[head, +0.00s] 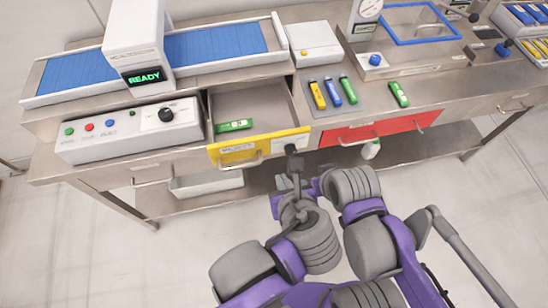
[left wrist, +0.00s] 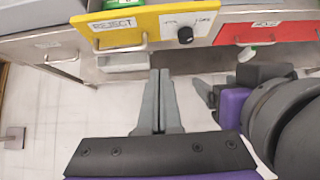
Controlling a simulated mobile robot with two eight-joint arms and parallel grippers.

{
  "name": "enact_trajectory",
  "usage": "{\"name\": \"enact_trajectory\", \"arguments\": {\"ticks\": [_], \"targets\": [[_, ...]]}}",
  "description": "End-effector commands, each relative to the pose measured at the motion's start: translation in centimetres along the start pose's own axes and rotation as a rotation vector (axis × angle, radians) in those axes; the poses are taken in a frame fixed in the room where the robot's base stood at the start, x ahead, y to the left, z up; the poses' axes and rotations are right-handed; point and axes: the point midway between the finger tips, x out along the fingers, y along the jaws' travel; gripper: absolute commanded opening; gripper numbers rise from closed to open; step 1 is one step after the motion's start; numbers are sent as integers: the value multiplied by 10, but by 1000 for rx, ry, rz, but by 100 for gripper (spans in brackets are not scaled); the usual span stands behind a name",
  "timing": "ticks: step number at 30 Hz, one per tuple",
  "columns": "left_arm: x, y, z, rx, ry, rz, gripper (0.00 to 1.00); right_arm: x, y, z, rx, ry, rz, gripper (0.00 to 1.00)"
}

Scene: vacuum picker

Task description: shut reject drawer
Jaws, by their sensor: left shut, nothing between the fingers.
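The reject drawer (head: 239,152) has a yellow front with a bar handle and a black knob, and stands pulled out from the bench. Its yellow front labelled REJECT also shows at the top of the left wrist view (left wrist: 125,27). A green vial (head: 233,126) lies inside the drawer. My left gripper (head: 296,168) is shut and empty, in front of and below the right part of the drawer front. In the left wrist view its closed fingers (left wrist: 160,75) point toward the front, apart from it. My right gripper (left wrist: 205,92) is beside it, partly hidden by its own arm.
A red-fronted drawer (head: 385,127) is to the right of the yellow one. A control box (head: 128,132) with buttons stands left of it. Yellow, blue and green vials lie on a grey mat (head: 349,108) on the bench. A lower shelf (head: 258,187) runs beneath.

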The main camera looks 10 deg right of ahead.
Motion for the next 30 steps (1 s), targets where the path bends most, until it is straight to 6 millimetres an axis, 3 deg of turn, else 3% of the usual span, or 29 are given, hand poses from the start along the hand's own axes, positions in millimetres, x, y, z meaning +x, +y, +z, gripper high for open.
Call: {"name": "enact_trajectory", "arguments": {"ticks": [5, 17, 22, 30], "targets": [[19, 0, 0, 4, -1, 3, 0, 2, 0, 2, 0, -2, 0, 68], [103, 0, 0, 0, 0, 3, 0, 12, 0, 12, 0, -9, 0, 68], [118, 0, 21, 2, -2, 1, 0, 7, 0, 7, 0, -6, 0, 68], [127, 0, 28, 3, 0, -1, 0, 6, 0, 6, 0, -5, 0, 68]]}}
